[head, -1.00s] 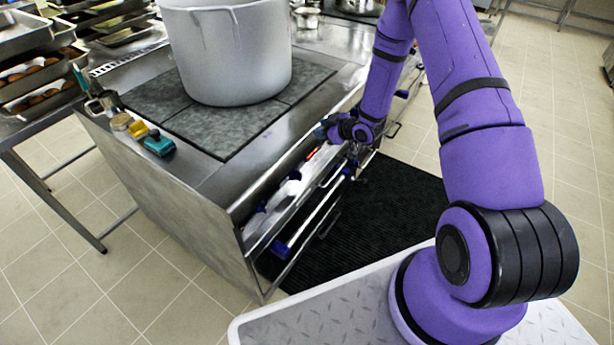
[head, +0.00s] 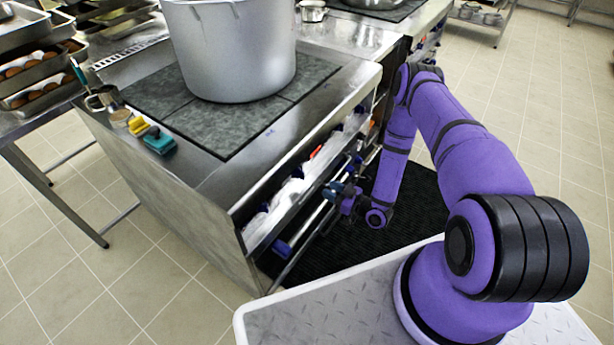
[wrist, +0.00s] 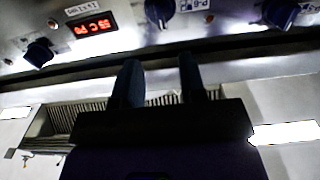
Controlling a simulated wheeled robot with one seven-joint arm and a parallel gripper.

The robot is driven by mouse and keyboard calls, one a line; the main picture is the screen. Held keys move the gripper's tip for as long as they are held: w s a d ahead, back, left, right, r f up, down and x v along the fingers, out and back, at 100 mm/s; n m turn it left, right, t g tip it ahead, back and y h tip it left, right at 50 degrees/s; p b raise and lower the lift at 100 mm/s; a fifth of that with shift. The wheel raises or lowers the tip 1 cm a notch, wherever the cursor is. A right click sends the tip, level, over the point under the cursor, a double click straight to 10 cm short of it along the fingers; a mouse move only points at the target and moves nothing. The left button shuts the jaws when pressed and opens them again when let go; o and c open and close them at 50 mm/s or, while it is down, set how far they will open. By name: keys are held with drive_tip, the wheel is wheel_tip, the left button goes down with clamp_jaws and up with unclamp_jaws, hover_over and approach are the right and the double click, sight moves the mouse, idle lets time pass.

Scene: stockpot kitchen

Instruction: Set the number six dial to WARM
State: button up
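The stove's control panel (wrist: 225,25) crosses the top of the wrist view. It carries dark blue dials: a left dial (wrist: 38,53), a middle dial (wrist: 158,12) and a right dial (wrist: 280,12), the last two cut by the top edge. I cannot read their numbers or settings, so I cannot tell which is number six. A red lit display (wrist: 93,25) sits between the left and middle dials. My gripper (wrist: 160,80) is open and empty, its fingers below the middle dial. In the head view my gripper (head: 338,190) is low in front of the stove, beside the oven rail.
A large stockpot (head: 230,50) stands on the dark cooktop (head: 160,85). A horizontal oven rail (head: 300,232) runs below the panel. A vent grille (wrist: 65,118) lies behind my fingers. A black mat (head: 410,205) covers the floor in front of the stove.

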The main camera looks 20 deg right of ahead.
sight(304, 176)
drive_tip(key=x, duration=1)
drive_tip(key=shift+w+a, duration=0.2)
drive_tip(key=shift+w, duration=0.05)
clamp_jaws()
